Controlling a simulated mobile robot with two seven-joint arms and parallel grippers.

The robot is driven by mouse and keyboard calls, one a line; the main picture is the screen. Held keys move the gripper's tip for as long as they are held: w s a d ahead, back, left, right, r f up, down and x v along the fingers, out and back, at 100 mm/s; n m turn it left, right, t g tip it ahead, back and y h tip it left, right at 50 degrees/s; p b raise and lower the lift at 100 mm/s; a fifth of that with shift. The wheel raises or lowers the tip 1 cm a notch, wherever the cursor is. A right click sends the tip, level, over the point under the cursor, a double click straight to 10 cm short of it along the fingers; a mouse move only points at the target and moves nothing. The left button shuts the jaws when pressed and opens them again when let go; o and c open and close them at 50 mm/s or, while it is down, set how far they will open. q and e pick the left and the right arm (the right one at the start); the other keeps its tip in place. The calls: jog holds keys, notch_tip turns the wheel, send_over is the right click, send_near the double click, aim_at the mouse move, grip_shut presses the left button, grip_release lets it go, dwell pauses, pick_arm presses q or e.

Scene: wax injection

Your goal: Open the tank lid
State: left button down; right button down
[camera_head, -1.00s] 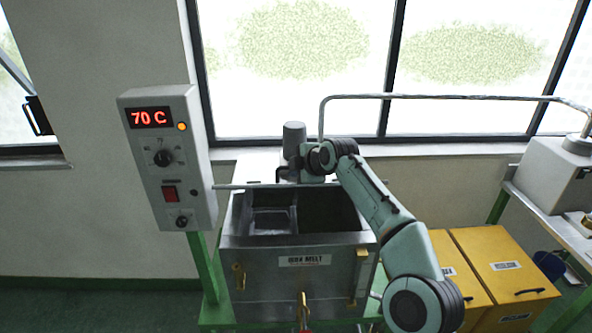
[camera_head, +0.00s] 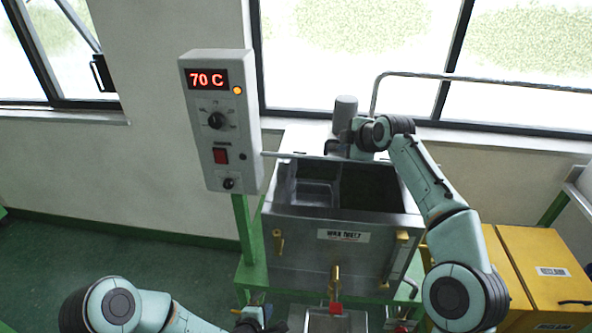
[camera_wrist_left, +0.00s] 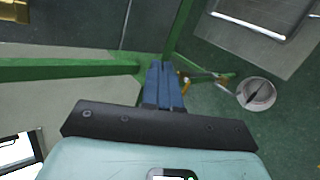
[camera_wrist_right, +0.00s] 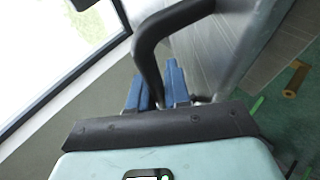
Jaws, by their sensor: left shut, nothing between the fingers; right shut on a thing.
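The steel wax tank (camera_head: 322,222) stands open at its top, and its inner compartments show in the head view. The lid (camera_wrist_right: 230,45) is a metal panel with a dark curved handle (camera_wrist_right: 147,48) in the right wrist view; in the head view it stands raised at the tank's back, mostly hidden. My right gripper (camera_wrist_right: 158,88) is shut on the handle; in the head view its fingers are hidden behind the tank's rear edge.
A control box (camera_head: 219,122) reading 70 C stands left of the tank on a green post. Yellow cabinets (camera_head: 540,265) stand at right. A brass tap (camera_head: 335,280) juts from the tank's front. A round pale container (camera_wrist_left: 256,94) shows in the left wrist view.

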pick_arm(q)
jog(key=w+d+r+n+t, duration=0.25)
jog(key=r+n, duration=0.35)
jog(key=r, duration=0.4)
jog(key=w+d+r+n+t, duration=0.15)
jog(key=r+n+t, duration=0.3)
jog(key=r, duration=0.65)
jog(key=w+d+r+n+t, duration=0.25)
jog(key=r+n, duration=0.35)
jog(key=r, duration=0.4)
pick_arm(e)
jog(key=shift+r, duration=0.1)
pick_arm(q)
jog(key=w+d+r, duration=0.3)
jog(key=w+r, duration=0.2)
jog(key=w, duration=0.5)
jog(key=shift+w+r, duration=0.2)
jog(key=shift+w, duration=0.2)
jog(key=shift+n+t, duration=0.25)
